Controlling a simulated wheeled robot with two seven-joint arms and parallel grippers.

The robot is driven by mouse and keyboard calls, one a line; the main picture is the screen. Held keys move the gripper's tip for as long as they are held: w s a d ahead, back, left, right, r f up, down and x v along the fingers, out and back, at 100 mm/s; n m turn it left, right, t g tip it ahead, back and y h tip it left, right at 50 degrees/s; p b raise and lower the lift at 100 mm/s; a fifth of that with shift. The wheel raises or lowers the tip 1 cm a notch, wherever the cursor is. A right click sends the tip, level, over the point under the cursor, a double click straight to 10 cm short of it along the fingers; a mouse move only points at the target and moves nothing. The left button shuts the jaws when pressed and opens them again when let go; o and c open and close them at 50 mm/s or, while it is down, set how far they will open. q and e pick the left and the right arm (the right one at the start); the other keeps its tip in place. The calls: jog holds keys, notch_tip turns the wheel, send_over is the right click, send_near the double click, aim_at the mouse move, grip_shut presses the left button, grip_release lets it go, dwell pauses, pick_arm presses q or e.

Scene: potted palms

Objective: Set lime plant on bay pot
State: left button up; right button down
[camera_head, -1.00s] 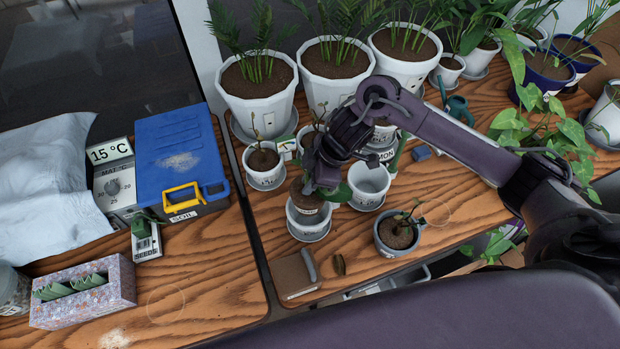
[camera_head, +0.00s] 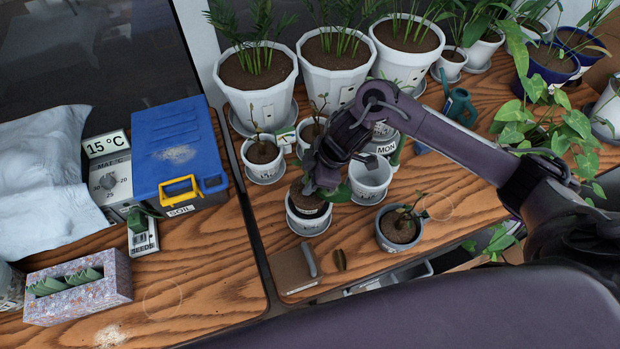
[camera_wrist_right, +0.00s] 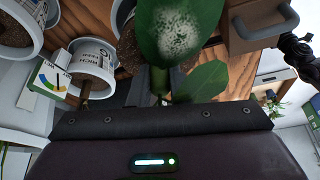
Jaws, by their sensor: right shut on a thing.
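My right gripper (camera_head: 322,182) is shut on the lime plant, whose brown soil ball (camera_head: 306,202) carries a small white label. The ball is at the mouth of a white pot (camera_head: 308,224) on a saucer; I cannot tell whether it rests inside, and the pot's label is too small to read. A green leaf (camera_head: 341,192) sticks out to the right of the gripper. In the right wrist view, a white-speckled leaf (camera_wrist_right: 187,32) and a stem (camera_wrist_right: 160,82) rise in front of the gripper. My left gripper is not in view.
An open white pot (camera_head: 370,184) stands just right. A blue-grey pot with a seedling (camera_head: 400,230) is at the front right. A small potted seedling (camera_head: 263,158) is behind left. Large palm pots (camera_head: 260,105) line the back.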

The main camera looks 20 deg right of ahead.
aim_at(310, 196)
jog(key=shift+f+b, duration=2)
jog(key=shift+f, duration=1.45)
jog(key=c, duration=0.8)
grip_release()
jog(key=shift+r, duration=0.15)
notch_tip(310, 196, up, 8)
jog(key=p, duration=0.8)
jog(key=shift+p, duration=0.3)
jog(key=shift+s, duration=0.1)
